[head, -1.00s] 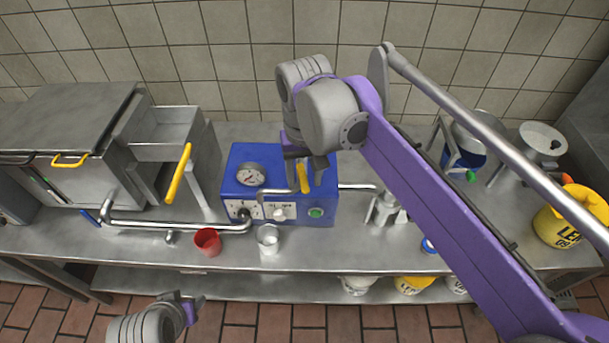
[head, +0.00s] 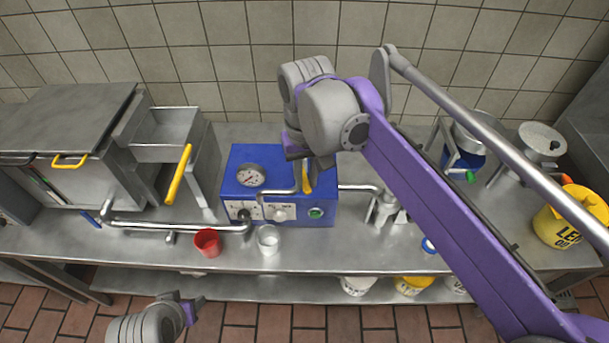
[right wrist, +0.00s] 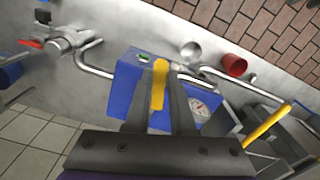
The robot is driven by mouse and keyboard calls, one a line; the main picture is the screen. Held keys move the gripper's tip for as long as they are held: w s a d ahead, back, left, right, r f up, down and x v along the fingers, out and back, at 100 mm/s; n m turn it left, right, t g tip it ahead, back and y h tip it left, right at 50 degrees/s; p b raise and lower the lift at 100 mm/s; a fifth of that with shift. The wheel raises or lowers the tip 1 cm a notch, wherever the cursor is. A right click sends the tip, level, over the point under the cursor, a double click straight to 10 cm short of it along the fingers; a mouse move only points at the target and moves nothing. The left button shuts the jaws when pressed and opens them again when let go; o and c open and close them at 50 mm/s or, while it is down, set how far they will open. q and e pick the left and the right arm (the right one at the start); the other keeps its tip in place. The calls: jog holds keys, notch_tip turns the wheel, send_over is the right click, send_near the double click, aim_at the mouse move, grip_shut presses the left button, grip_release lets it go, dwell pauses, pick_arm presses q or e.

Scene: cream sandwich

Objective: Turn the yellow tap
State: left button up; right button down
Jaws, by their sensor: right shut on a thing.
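The yellow tap handle (head: 306,183) stands on the blue machine (head: 240,205), above a bent metal spout (head: 279,193). My right gripper (head: 307,172) reaches it from above and is shut on it. In the right wrist view the yellow handle (right wrist: 159,86) lies between the two dark fingers (right wrist: 159,104). The arm and fingers hide its upper end in the head view. My left gripper (head: 192,308) hangs low in front of the counter, away from the machine; its jaw opening is unclear.
A silver cup (head: 268,240) and a red cup (head: 207,243) stand on the counter in front of the machine. A metal pipe (head: 165,224) runs left of it. A fryer-like unit with another yellow handle (head: 179,173) stands left. A yellow bucket (head: 556,228) stands right.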

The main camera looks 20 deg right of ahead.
jog(key=shift+w+d+n+p, duration=0.4)
jog(key=shift+w+d+n, duration=0.3)
jog(key=shift+n, duration=1.75)
jog(key=shift+w+d+n+p, duration=0.4)
jog(key=shift+d+n, duration=0.45)
jog(key=shift+n, duration=1.55)
jog(key=shift+w+d+n+p, duration=0.35)
jog(key=shift+w+d+n, duration=0.4)
jog(key=shift+n, duration=1.7)
jog(key=c, duration=0.8)
grip_release()
jog(key=shift+o, duration=0.2)
